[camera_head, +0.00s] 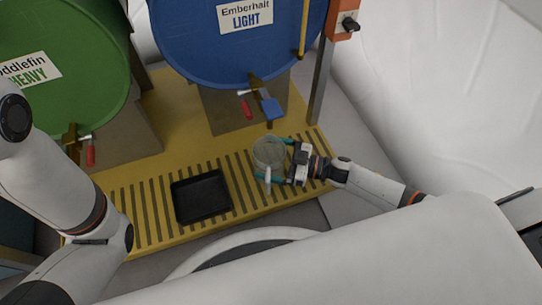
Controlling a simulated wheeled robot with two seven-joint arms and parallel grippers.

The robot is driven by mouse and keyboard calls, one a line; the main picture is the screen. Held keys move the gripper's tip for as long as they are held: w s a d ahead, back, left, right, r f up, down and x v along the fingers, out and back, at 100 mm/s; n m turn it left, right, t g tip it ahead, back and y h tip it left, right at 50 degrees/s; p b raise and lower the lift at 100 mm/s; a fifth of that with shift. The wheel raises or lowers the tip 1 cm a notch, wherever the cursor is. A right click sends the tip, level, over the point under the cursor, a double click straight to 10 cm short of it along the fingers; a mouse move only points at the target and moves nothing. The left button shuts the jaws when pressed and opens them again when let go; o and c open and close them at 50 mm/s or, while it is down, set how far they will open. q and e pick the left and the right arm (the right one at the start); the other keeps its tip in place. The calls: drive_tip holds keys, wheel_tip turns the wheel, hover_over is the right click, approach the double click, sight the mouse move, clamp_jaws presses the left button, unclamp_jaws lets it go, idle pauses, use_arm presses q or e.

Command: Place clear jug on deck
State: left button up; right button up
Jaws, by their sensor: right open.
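The clear jug (268,153) stands on the yellow slatted deck (152,205), toward its right side and right of a black tray. My right gripper (272,159) comes in from the right. Its teal fingers are apart, one on the far side and one on the near side of the jug. Whether either finger touches the jug cannot be told. My left arm shows at the left, but its gripper is out of sight.
The black tray (201,197) lies on the deck left of the jug. A blue drum (225,50) labelled LIGHT and a green drum (75,95) labelled HEAVY have taps above the deck. A grey post (321,85) rises at the back right.

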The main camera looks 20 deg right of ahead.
drive_tip(key=shift+s+d+r, duration=0.1)
drive_tip(key=shift+d+r, duration=0.05)
drive_tip(key=shift+r, duration=0.05)
drive_tip(key=p+v, duration=0.3)
drive_tip(key=v, duration=0.3)
drive_tip(key=shift+d+p, duration=0.15)
drive_tip(key=shift+p, duration=0.15)
drive_tip(key=shift+s+d, duration=0.3)
drive_tip(key=shift+d, duration=0.05)
drive_tip(key=shift+f, duration=0.1)
